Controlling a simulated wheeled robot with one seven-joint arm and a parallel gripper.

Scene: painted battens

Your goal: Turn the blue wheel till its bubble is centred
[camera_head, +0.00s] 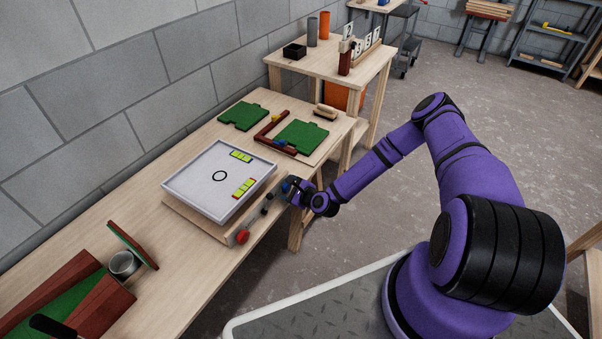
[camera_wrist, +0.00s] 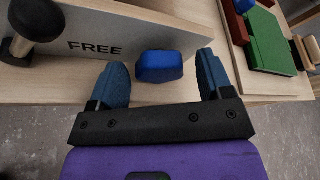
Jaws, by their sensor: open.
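The blue wheel (camera_wrist: 160,66) sits on the front of the levelling stand, and in the wrist view it lies between the two blue fingertips of my gripper (camera_wrist: 162,62). The fingers are open, with a visible gap on each side of the wheel. In the head view my gripper (camera_head: 294,190) is at the right front edge of the white tray (camera_head: 200,184) and mostly hides the wheel. Two yellow-green level vials (camera_head: 241,156) (camera_head: 243,188) lie on the tray. Their bubbles are too small to read.
A red wheel (camera_head: 242,236) and dark knobs stand along the same front side. A panel marked FREE (camera_wrist: 95,48) is close to my left finger. Green plates (camera_head: 243,115) lie behind. A tin (camera_head: 123,264) and red-brown battens (camera_head: 100,305) are at the lower left.

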